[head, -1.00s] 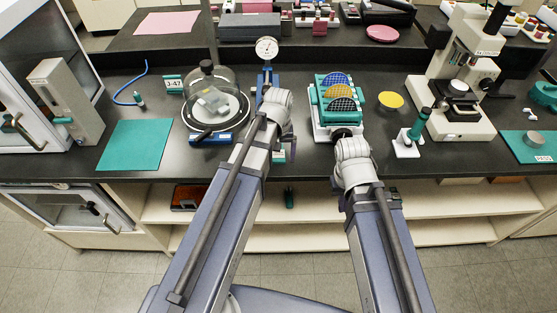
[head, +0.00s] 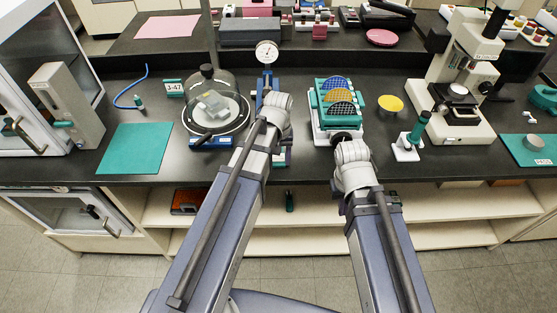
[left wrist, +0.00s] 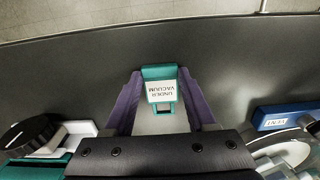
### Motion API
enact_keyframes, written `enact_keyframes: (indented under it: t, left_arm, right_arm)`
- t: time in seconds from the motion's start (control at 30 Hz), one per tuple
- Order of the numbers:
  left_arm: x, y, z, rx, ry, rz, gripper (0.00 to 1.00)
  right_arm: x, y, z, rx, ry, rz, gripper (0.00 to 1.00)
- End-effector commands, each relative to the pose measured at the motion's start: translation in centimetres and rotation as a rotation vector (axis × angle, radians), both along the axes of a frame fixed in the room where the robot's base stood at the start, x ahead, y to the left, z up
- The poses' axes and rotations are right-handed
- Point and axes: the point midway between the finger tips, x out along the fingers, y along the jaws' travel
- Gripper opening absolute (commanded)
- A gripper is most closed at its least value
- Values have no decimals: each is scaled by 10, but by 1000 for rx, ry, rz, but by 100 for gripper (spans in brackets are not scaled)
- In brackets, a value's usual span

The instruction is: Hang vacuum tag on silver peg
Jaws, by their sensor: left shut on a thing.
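The vacuum tag (left wrist: 162,90) is a small teal frame with a white face reading UNDER VACUUM. In the left wrist view it sits between the purple fingers of my left gripper (left wrist: 163,104), which is shut on it. In the head view the left gripper (head: 281,156) shows in part beside my arm, near the bench's front edge, between the bell jar and the teal rack. My right arm reaches toward the bench front by the rack, but its fingers are hidden. I cannot make out the silver peg in either view.
The glass bell jar (head: 213,105) on a blue base stands left of my left arm. A dial gauge stand (head: 267,54) is behind that arm. The rack of coloured discs (head: 338,100) stands ahead of my right arm. A teal mat (head: 133,148) lies clear at left.

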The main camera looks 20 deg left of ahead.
Motion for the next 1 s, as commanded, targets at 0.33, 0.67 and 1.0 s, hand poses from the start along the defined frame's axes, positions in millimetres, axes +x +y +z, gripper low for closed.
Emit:
enact_keyframes:
  t: [0.33,0.67,1.0]
  left_arm:
    - [0,0,10,0,0,0,5]
    - [0,0,53,0,0,0,5]
    - [0,0,98,0,0,0,5]
  right_arm:
    - [0,0,10,0,0,0,0]
    - [0,0,53,0,0,0,0]
    - [0,0,98,0,0,2,0]
